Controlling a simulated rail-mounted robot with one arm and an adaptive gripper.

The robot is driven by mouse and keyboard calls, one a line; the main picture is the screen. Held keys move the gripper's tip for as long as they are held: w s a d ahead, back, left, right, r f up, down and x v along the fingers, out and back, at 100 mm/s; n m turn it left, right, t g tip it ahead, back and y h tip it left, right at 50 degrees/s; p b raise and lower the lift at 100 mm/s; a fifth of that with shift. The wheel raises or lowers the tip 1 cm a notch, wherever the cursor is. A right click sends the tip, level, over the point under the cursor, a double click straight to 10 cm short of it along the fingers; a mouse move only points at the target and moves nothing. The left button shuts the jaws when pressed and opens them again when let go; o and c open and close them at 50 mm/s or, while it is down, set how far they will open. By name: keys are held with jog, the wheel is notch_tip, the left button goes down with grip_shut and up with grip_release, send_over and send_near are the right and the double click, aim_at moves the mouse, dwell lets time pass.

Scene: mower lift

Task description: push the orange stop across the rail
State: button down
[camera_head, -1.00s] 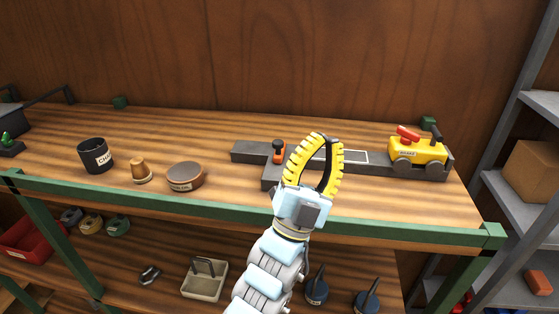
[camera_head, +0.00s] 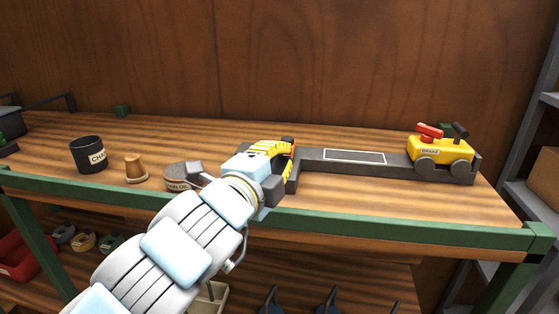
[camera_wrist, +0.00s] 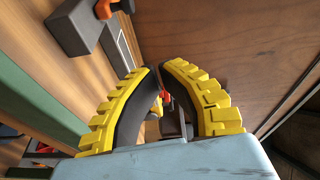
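The orange stop (camera_head: 293,151) shows as a thin orange strip with a dark knob, mostly hidden behind my gripper (camera_head: 286,150). In the wrist view the orange stop (camera_wrist: 106,8) sits on a grey block at the upper left, apart from the fingers. The dark grey rail (camera_head: 312,160) runs right across the shelf to the yellow mower (camera_head: 440,150), which has red and black parts on top. My gripper (camera_wrist: 158,68) has curved yellow fingers with tips almost meeting and nothing held between them. Contact with the stop cannot be told.
Left of my gripper stand a black mug (camera_head: 89,155), a wooden cone-like piece (camera_head: 136,169) and a round tin (camera_head: 178,184), partly hidden by my arm. The green shelf edge (camera_head: 400,223) runs along the front. A white-outlined rectangle (camera_head: 354,157) marks the rail.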

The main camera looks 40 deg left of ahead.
jog(key=a+f+p, duration=0.1)
jog(key=p, duration=0.1)
jog(key=a+g+p, duration=0.1)
jog(key=p, duration=0.1)
jog(key=a+f+g+y+p, duration=0.1)
jog(key=p, duration=0.2)
jog(key=shift+s+f, duration=0.25)
jog(key=shift+f, duration=0.05)
jog(key=shift+w+a+p, duration=0.1)
jog(key=shift+w+p, duration=0.1)
jog(key=shift+p, duration=0.85)
jog(key=shift+f+p+x, duration=0.1)
jog(key=shift+p+x, duration=0.5)
jog(key=shift+x, duration=2.3)
jog(key=shift+f+p+x, duration=0.15)
jog(key=shift+p+x, duration=0.4)
jog(key=shift+x, duration=2.3)
jog(key=shift+a, duration=0.1)
jog(key=shift+w+a, duration=0.1)
jog(key=shift+w, duration=0.15)
jog(key=shift+w+a+f, duration=0.2)
jog(key=shift+w+a, duration=0.2)
jog(key=shift+w, duration=0.1)
